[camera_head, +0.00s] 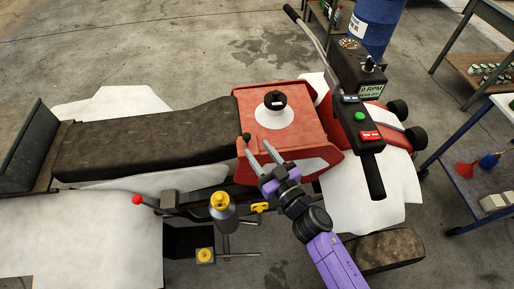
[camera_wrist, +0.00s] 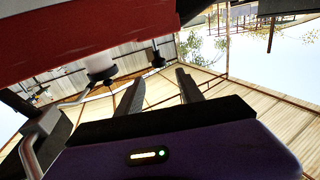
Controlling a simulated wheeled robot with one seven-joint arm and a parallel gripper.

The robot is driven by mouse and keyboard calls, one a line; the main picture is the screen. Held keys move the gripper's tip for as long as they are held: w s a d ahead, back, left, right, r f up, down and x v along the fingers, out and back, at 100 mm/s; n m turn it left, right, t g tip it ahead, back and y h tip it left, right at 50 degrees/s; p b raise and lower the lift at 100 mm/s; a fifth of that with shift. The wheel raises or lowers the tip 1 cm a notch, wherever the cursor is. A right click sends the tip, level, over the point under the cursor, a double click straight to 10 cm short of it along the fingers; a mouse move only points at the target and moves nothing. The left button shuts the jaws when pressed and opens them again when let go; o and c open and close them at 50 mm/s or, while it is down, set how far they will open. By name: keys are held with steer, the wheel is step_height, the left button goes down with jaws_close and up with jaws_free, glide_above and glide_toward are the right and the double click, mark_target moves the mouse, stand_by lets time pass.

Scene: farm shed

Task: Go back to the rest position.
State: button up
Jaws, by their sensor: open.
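My gripper (camera_head: 262,152) is open and empty in the head view, at the end of my purple arm. It is beside the near side of the red vehicle body (camera_head: 302,110), just below its edge as seen from above. Whether it touches the body I cannot tell. In the wrist view my two fingers (camera_wrist: 158,92) are spread apart with nothing between them. The red body also fills the top left of the wrist view (camera_wrist: 75,35).
The dashboard and handlebar (camera_head: 362,115) stand to the right. A blue barrel (camera_head: 374,25) and shelves (camera_head: 470,180) stand farther right.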

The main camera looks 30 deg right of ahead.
stand_by(0.5)
steer(key=s+r+g, duration=0.1)
steer(key=s+r, duration=0.2)
steer(key=s, duration=0.9)
steer(key=s+r+g+h+b, duration=0.1)
steer(key=s+r, duration=0.2)
steer(key=s, duration=0.9)
steer(key=s+r+m+g+b, duration=0.1)
steer(key=s+r, duration=0.2)
steer(key=s, duration=0.8)
steer(key=shift+s+a+h, duration=0.3)
steer(key=shift+s+a, duration=0.05)
steer(key=shift+s, duration=0.05)
